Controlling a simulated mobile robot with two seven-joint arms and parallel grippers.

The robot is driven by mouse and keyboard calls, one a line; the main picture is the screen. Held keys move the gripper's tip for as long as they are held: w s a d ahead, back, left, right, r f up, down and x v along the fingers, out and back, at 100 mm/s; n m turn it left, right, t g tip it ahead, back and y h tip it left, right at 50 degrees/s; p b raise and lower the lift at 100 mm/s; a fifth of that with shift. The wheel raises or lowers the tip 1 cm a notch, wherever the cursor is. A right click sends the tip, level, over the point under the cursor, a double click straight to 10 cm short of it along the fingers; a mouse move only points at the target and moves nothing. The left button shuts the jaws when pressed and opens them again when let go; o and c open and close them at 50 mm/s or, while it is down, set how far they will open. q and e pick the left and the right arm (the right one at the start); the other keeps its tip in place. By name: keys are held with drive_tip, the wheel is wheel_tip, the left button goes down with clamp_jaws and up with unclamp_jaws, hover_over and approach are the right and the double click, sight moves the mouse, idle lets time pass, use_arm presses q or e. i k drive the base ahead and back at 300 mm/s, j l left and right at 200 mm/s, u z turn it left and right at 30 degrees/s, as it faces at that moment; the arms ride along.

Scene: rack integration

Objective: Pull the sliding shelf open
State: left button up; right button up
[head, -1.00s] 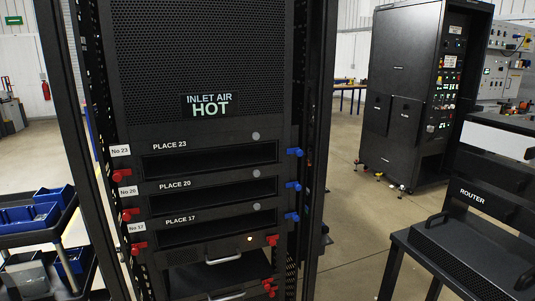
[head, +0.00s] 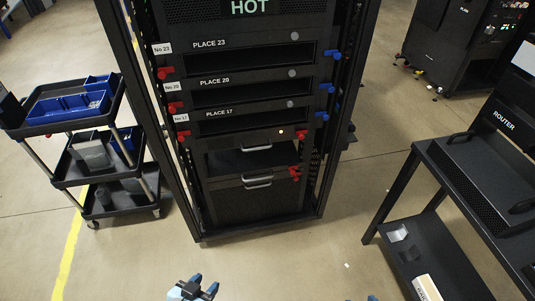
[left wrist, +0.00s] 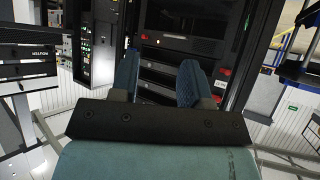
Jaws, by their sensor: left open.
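The black rack (head: 250,220) stands upright in the middle of the head view. Below the PLACE 17 slot (head: 240,122) are two silver handles, an upper one (head: 257,148) and a lower one (head: 257,181), one above the other. A dark shelf gap (head: 250,162) lies between them; which handle belongs to the sliding shelf I cannot tell. My left gripper (head: 200,287) is open and empty, low in front of the rack and apart from it. In the left wrist view its blue fingers (left wrist: 160,82) point towards the rack. Only a tip of my right gripper (head: 371,298) shows at the bottom edge.
A black cart (head: 75,123) with blue bins stands left of the rack. A black table (head: 405,165) with a router (head: 478,160) stands to the right. Red and blue latches line the rack's sides. The floor in front of the rack is clear.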

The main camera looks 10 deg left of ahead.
sight(234, 163)
drive_tip(key=i+j+u, duration=0.3)
drive_tip(key=i, duration=0.25)
drive_tip(key=i+u, duration=0.3)
drive_tip(key=i, duration=0.2)
